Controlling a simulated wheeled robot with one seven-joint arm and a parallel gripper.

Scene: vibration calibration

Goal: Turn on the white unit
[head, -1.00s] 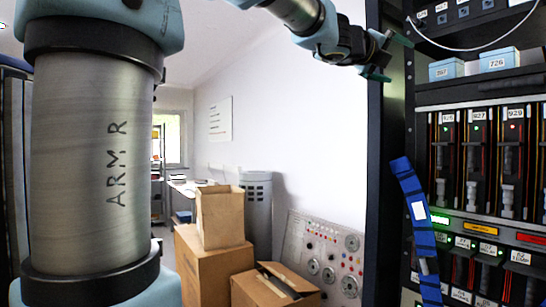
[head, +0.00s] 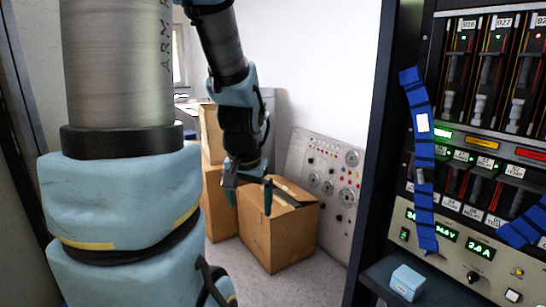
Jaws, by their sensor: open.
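A white-beige unit (head: 455,262) sits low in the rack at the right. Its front has lit green number displays (head: 445,233), a black knob (head: 473,278) and a small amber light (head: 518,271) near the lower right corner. Part of its front is covered by blue straps, and its right side runs out of the picture. My gripper (head: 250,198) hangs pointing down in the middle of the view, open and empty. It is well to the left of the unit, in front of the cardboard boxes, touching nothing that I can make out.
The black rack post (head: 375,150) stands between my gripper and the unit. A blue strap (head: 424,180) hangs down the rack. A small light-blue box (head: 407,282) sits on the dark shelf below. A cardboard box (head: 290,235) and a tilted knob panel (head: 322,160) stand behind my gripper.

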